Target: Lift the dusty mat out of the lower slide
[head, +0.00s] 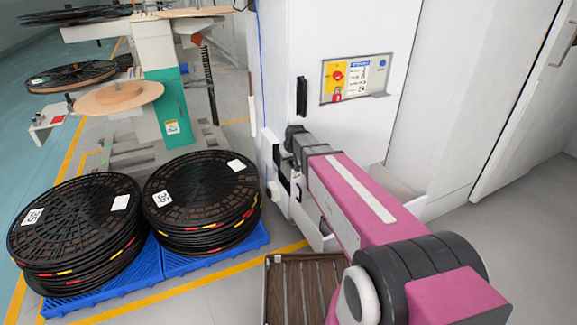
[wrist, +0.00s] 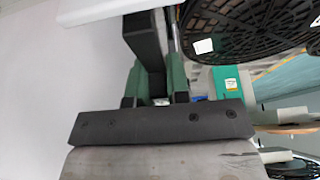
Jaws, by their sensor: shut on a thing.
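My gripper (wrist: 157,82) shows green fingers in the wrist view, shut on a black bar that looks like a handle (wrist: 143,38). In the head view my gripper (head: 284,160) is at the lower left edge of a white cabinet (head: 342,38), beside a narrow white panel (head: 268,150). My pink arm covers much of the cabinet's lower front. A white ledge (head: 318,232) shows low behind my arm; I cannot tell if it is the lower slide. I cannot make out the dusty mat in either view.
Stacked black reels (head: 75,215) and (head: 200,190) stand on blue pallets (head: 105,290) at left. A winding stand (head: 160,70) is behind them. A brown slatted box (head: 305,285) lies on the floor by my arm. A control panel (head: 355,78) is on the cabinet. Grey floor is clear at right.

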